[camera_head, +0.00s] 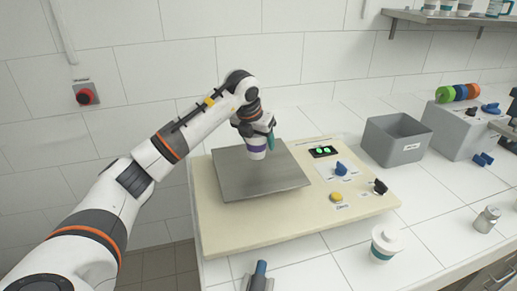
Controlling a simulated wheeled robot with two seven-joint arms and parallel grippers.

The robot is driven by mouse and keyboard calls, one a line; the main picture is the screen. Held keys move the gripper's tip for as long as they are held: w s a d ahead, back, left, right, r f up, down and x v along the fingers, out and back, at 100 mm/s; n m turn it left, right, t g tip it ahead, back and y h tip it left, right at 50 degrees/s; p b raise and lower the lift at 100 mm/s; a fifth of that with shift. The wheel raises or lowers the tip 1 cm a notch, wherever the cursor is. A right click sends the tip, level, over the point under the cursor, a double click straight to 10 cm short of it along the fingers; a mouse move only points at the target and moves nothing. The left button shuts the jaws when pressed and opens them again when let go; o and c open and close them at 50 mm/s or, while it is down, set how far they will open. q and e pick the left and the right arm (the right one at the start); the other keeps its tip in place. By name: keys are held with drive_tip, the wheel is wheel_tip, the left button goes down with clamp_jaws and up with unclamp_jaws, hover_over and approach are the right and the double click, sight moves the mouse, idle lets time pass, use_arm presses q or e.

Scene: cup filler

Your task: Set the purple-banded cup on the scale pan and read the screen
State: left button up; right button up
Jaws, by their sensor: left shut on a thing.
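My left gripper (262,135) is shut on the white cup with the purple band (256,150). It holds the cup upright over the back part of the grey metal scale pan (262,179). The gripper covers the cup's upper part, and I cannot tell whether its base touches the pan. The pan lies on the left of a cream scale board (238,231). The small dark screen (323,152) on the board shows green marks too small to read.
The board carries blue (341,169) and black (380,187) knobs and a yellow button (336,197). A grey bin (397,141) stands behind right.

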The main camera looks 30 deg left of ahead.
sight(258, 148)
use_arm(q)
drive_tip(key=shift+f, duration=1.7)
drive_tip(key=shift+f, duration=0.15)
drive_tip(key=o, duration=1.1)
drive_tip(key=b+v, duration=0.1)
drive_tip(key=v, duration=1.1)
drive_tip(key=shift+r, duration=0.25)
